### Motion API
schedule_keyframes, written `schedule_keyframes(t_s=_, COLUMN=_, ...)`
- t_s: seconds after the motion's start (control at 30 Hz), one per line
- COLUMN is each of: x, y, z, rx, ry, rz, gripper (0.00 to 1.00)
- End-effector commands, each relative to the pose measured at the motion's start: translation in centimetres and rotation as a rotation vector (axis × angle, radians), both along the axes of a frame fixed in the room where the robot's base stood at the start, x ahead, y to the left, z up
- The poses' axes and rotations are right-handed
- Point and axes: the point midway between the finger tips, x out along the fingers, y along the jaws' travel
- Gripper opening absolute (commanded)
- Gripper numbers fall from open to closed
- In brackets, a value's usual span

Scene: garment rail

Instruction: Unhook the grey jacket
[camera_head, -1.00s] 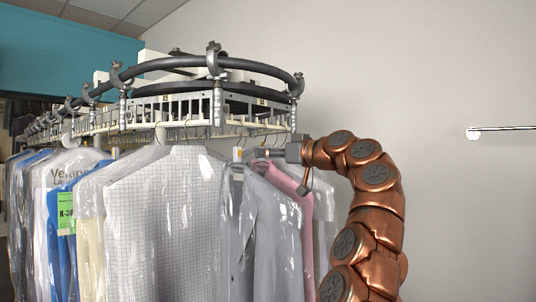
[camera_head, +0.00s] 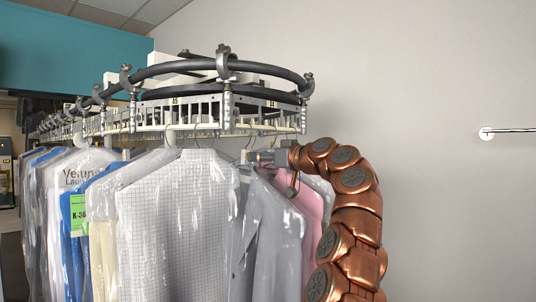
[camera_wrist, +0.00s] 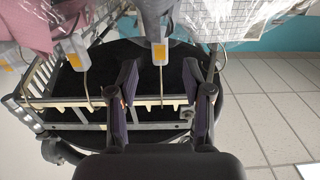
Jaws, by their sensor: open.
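The grey jacket (camera_head: 243,230) hangs under clear plastic on the rail, just right of a white checked shirt in the head view. In the wrist view its grey shoulder part (camera_wrist: 155,18) shows at the top, with an orange-yellow tag and a thin hanger hook rising to the rail. My gripper (camera_head: 252,157) is at hook height beside the rail's right end. In the wrist view my gripper (camera_wrist: 162,78) is open, one finger on each side of the hook, with gaps visible on both sides. The head view does not show the fingers clearly.
The white checked shirt (camera_head: 175,225) hangs close on the left. A paler grey garment (camera_head: 275,240) and a pink garment (camera_head: 309,205) hang close on the right. The curved dark conveyor rail (camera_head: 185,66) runs above. A bare wall bar (camera_head: 508,131) is at far right.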

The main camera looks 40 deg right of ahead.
Motion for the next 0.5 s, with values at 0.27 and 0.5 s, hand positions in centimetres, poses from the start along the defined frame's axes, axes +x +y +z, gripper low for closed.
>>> schedule_keyframes(t_s=0.27, x=2.2, y=0.6, z=0.3, rx=0.0, ry=-0.001, rz=0.001, gripper=0.5)
schedule_keyframes(t_s=0.5, x=4.1, y=0.9, z=0.2, rx=0.0, ry=-0.001, rz=-0.001, gripper=0.5)
